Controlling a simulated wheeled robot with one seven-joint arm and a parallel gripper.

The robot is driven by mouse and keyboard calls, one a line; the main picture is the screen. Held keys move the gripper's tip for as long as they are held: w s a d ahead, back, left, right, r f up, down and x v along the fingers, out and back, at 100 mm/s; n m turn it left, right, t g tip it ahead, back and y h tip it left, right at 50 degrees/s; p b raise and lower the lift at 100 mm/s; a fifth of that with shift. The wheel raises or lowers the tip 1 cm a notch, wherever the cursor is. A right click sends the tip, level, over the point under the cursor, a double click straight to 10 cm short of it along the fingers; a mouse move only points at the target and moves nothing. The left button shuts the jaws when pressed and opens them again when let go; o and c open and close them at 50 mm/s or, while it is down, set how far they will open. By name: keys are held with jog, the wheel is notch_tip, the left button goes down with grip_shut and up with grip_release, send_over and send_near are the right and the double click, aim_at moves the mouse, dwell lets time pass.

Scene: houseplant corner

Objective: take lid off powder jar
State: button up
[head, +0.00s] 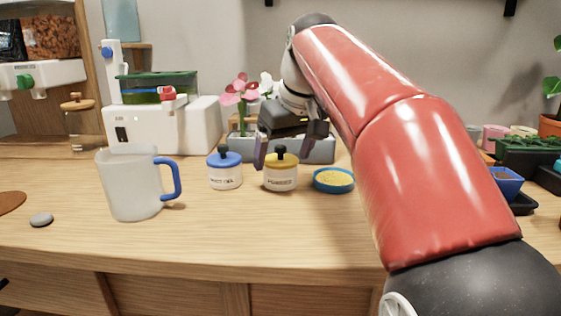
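The powder jar (280,181) is a small white jar with a "POWDER" label, standing upright on the wooden counter. Its yellow lid (272,161) with a dark knob (281,151) sits on top of it. My gripper (288,150) is at the jar, its fingers apart, one to the left of the knob and one to the right and higher. The fingers appear open around the knob's area; whether they touch anything cannot be told. The red arm comes in from the right.
A white jar with a blue lid (225,171) stands close on the left. A blue dish of yellow grains (333,187) is close on the right. A frosted pitcher (133,186) stands further left. A grey planter with flowers (243,146) is behind. The counter front is clear.

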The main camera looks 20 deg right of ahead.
jog(key=c, duration=0.9)
jog(key=shift+o, duration=0.2)
jog(key=shift+r, duration=0.15)
